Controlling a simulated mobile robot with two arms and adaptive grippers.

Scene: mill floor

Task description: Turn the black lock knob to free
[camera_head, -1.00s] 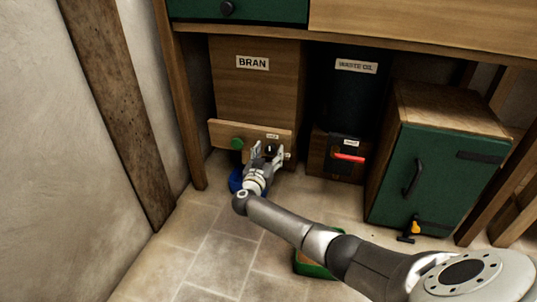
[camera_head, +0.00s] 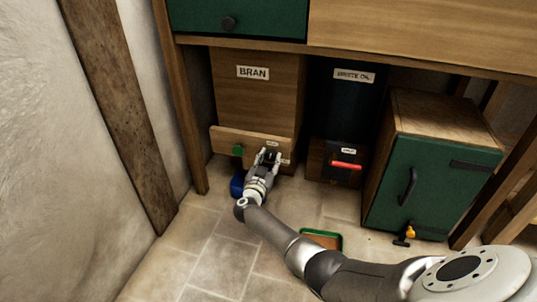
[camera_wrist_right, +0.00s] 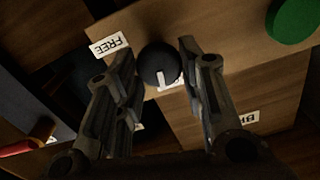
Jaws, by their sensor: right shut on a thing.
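The black lock knob (camera_wrist_right: 158,64) is round with a white pointer line. It sits on the wooden board (camera_head: 225,135) below the BRAN bin (camera_head: 253,100). In the right wrist view the pointer is toward the bottom of the picture, while the FREE label (camera_wrist_right: 108,44) is at the knob's upper left, so the pointer is not on it. My right gripper (camera_head: 268,156) is shut on the knob, one finger on each side. My left gripper is not in view.
A green knob (camera_head: 237,150) is on the same board, to the left. A blue object (camera_head: 236,186) is below it. A red handle (camera_head: 346,165) is under the dark waste oil bin (camera_head: 345,100). A green cabinet (camera_head: 430,180) stands right. A green-rimmed tray (camera_head: 338,242) lies on the floor.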

